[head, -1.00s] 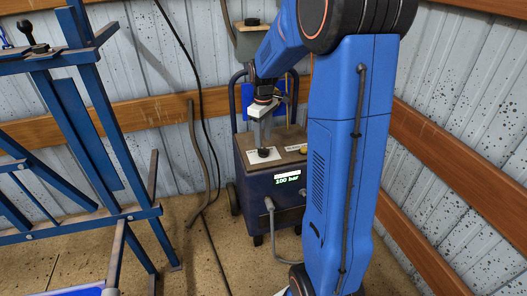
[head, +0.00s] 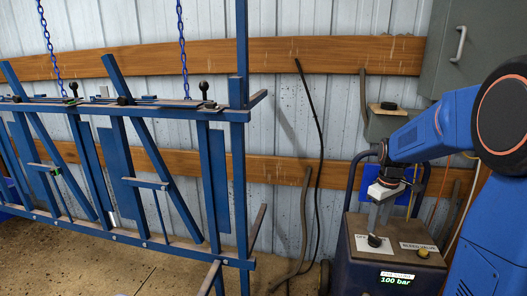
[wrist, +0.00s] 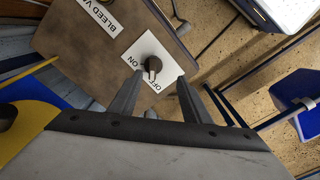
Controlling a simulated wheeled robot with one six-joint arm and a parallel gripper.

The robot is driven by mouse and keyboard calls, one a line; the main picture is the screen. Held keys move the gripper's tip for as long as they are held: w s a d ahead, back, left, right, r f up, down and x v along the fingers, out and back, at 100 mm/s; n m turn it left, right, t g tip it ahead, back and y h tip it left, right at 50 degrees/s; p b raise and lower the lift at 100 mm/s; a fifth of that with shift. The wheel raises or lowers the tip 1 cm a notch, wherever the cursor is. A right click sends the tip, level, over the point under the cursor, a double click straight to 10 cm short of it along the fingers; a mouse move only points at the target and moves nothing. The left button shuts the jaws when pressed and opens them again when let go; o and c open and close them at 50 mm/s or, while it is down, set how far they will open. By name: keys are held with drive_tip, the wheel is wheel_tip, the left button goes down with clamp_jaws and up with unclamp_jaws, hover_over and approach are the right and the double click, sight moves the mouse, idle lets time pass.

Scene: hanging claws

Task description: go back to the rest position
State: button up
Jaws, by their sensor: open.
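My gripper (head: 377,230) points down over the top of the dark blue pump unit (head: 362,267) at the right of the head view. In the wrist view its two fingers (wrist: 155,82) are apart, with nothing held between them. A small dark knob (wrist: 152,64) on a white ON/OFF plate (wrist: 139,52) lies just past the fingertips. I cannot tell whether a finger touches it. The knob also shows below the fingers in the head view (head: 375,241). My blue arm reaches in from the right edge.
A BLEED VALVE plate (head: 418,247) sits beside the knob, and the display (head: 396,279) reads 100 bar. A blue steel frame (head: 130,115) with chains (head: 182,35) fills the left. A grey cabinet (head: 480,60) hangs at upper right. A dark hose (head: 312,130) hangs on the wall.

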drive_tip(key=s+a+r+m+t, duration=0.1)
drive_tip(key=s+a+r, duration=0.35)
drive_tip(key=s, duration=0.25)
drive_tip(key=s+a+r+m+t, duration=0.1)
drive_tip(key=s+a+r, duration=0.2)
drive_tip(key=s+a, duration=0.3)
drive_tip(key=s+a+f+m+t, duration=0.1)
drive_tip(key=s+a, duration=0.3)
drive_tip(key=s, duration=1.2)
drive_tip(key=shift+m+t, duration=0.8)
drive_tip(key=shift+m, duration=0.1)
